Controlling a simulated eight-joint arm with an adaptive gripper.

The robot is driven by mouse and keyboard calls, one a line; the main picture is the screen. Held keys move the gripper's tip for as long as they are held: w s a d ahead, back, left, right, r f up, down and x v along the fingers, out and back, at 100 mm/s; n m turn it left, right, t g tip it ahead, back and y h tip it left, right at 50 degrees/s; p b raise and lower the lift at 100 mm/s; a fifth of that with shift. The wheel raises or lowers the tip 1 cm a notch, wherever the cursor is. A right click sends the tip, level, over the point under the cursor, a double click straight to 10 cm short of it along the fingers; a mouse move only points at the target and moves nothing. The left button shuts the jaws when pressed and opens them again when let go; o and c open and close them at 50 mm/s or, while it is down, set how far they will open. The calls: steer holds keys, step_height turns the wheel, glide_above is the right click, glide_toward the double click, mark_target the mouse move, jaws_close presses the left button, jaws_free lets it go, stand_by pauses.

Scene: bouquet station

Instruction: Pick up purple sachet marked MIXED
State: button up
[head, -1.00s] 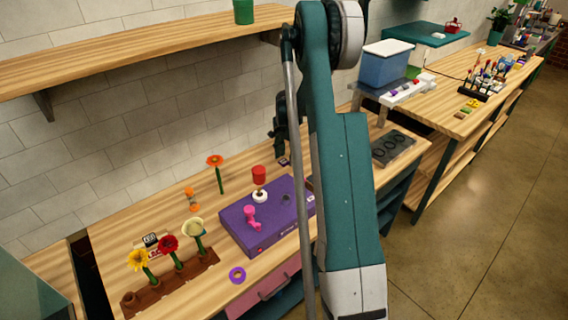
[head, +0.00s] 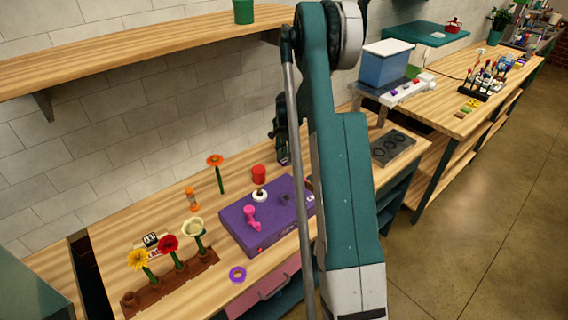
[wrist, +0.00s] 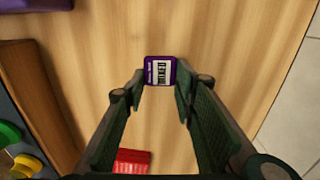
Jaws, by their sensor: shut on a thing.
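The purple sachet (wrist: 160,70) has a white label reading MIXED and shows at the top middle of the wrist view. My gripper (wrist: 158,82) is shut on it, with one fingertip against each side. Bare wood shows around the sachet; I cannot tell whether it is lifted clear of the bench. In the head view my gripper (head: 283,150) is a dark shape partly behind my arm, near the back of the bench, and the sachet is hard to make out there.
A purple box (head: 245,232) with a pink item on it sits left of my arm. A dark burner plate (head: 392,148) lies to the right.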

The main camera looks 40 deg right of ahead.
steer(key=shift+r, duration=0.15)
step_height(320, 180, up, 10)
stand_by(0.8)
stand_by(0.5)
